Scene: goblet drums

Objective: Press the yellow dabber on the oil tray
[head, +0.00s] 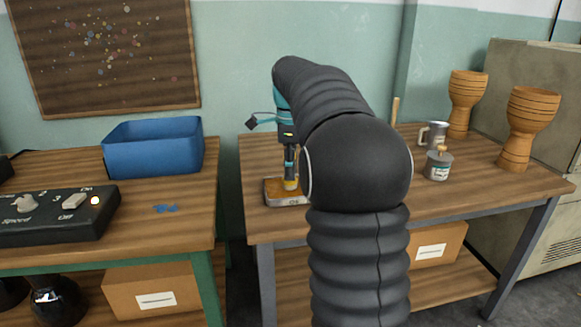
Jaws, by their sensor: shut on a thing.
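The oil tray (286,201) is a small metal tray with an amber inside and a label on its front. It stands at the left front of the right-hand wooden table. My gripper (291,168) points down above the tray, shut on the yellow dabber (291,184). Only the dabber's yellow lower part shows, low over the tray's right half. I cannot tell whether it touches the tray's inside. My arm hides the area just right of the tray.
The right table (470,190) also holds a grey mug (434,134), a small labelled tin (438,164) and two wooden goblet drums (527,128). A blue bin (154,147) and a switch box (60,215) stand on the left table, beyond a gap.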

